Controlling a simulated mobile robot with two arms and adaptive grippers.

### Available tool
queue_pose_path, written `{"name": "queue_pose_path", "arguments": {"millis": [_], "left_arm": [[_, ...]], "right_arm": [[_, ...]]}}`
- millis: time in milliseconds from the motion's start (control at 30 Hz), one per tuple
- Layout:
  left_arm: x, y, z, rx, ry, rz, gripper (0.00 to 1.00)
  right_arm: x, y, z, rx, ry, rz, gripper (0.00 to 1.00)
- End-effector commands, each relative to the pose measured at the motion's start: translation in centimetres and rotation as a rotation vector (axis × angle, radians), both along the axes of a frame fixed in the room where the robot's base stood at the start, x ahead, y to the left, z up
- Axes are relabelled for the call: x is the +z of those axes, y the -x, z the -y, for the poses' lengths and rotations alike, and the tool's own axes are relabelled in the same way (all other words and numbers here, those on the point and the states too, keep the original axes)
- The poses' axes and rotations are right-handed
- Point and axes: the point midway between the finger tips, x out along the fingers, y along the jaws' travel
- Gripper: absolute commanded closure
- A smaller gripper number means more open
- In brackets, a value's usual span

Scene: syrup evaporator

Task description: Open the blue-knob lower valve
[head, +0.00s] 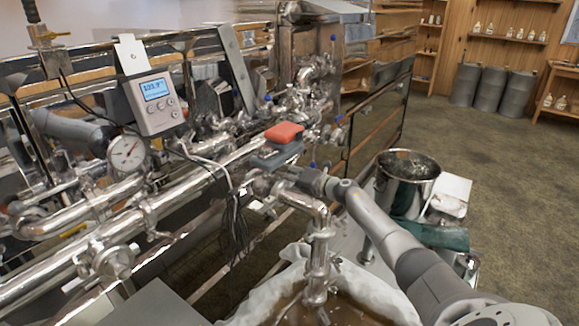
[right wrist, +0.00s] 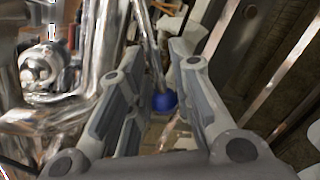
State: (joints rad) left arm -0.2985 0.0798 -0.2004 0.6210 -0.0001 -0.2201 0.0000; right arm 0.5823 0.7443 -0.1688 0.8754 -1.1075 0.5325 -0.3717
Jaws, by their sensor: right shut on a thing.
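My right arm reaches in from the lower right in the head view, and its right gripper (head: 298,173) is at the pipework above the elbow pipe (head: 312,207). In the right wrist view the two grey fingers of this gripper (right wrist: 160,92) are on either side of the blue knob (right wrist: 165,101). The gripper is shut on the knob, whose sides are partly hidden by the fingers. In the head view the gripper covers most of the lower valve. My left gripper is in neither view.
A red-topped part (head: 284,132) sits on the pipe just above the gripper. A digital display box (head: 156,103) and a dial gauge (head: 127,154) are at the left. A steel pot (head: 408,178) stands to the right of my arm. Open floor lies at the right.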

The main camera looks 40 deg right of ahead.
Motion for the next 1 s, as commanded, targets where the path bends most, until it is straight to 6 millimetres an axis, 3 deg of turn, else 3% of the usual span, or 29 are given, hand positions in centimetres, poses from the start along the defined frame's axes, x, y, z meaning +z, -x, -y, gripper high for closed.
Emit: {"name": "queue_pose_path", "arguments": {"millis": [33,100,400,1000], "left_arm": [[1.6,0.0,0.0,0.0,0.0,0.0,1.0],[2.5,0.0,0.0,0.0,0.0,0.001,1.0],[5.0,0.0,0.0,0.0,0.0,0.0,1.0],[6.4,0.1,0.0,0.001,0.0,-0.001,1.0]], "right_arm": [[1.1,0.1,-0.1,0.0,-0.042,-0.016,1.0],[1.6,0.2,-0.4,0.0,-0.105,-0.034,1.0],[3.5,0.3,-0.9,-0.001,-0.344,-0.101,1.0],[5.2,0.2,-0.8,-0.002,-0.543,-0.154,1.0]]}}
